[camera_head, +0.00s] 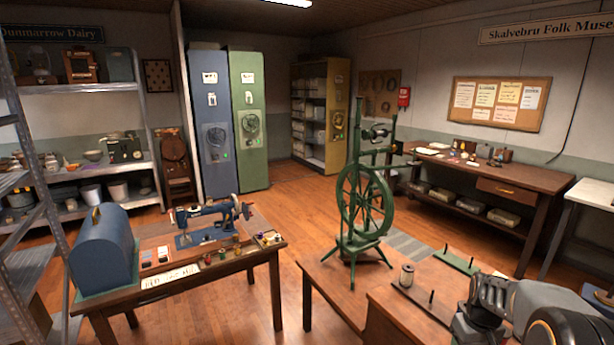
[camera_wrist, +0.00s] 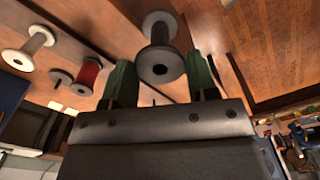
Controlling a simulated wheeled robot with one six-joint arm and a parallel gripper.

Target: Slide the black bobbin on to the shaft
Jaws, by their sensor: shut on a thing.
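The black bobbin (camera_wrist: 160,68), dark grey in this light with two round flanges, sits between the green finger pads of my gripper (camera_wrist: 160,78) in the wrist view. My gripper is shut on it. In the head view my arm is at the lower right, and the held bobbin cannot be made out there. The green spinning wheel (camera_head: 351,236) stands upright on the wooden table, left of my arm and apart from it. Small dark fittings (camera_head: 377,133) sit near its top between the posts; the shaft itself is too small to tell.
The wrist view shows a white bobbin (camera_wrist: 38,40) and a red bobbin (camera_wrist: 89,72). A sewing machine (camera_head: 208,223) stands on the left table.

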